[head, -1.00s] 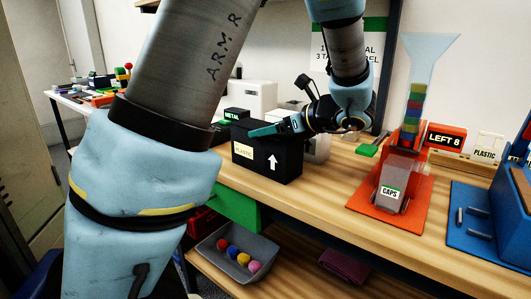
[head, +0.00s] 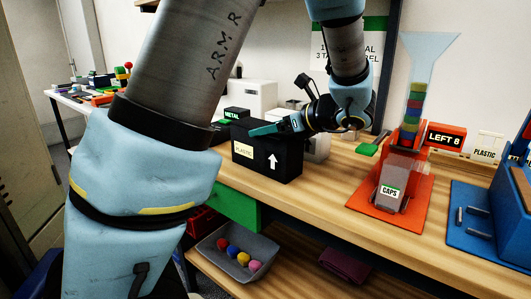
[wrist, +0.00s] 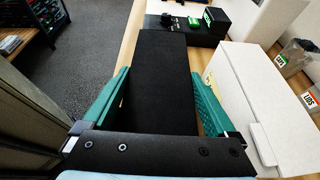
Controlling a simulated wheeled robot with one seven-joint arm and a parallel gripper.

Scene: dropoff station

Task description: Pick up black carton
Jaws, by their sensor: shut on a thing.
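The black carton (head: 267,160) stands upright on the wooden table near its front edge, with a "PLASTIC" label and a white up arrow on its sides. My gripper (head: 270,129) is at its top, reaching in from the right. In the wrist view the carton (wrist: 160,82) lies between the two green fingers of my gripper (wrist: 160,100), one along each side. The gripper is shut on the carton. The carton's base appears to be on the table; a small gap cannot be ruled out.
A white box (wrist: 255,95) stands close beside the carton. A black "METAL" box (head: 236,115) is behind it. A grey tray of balls (head: 238,262) is on the lower shelf.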

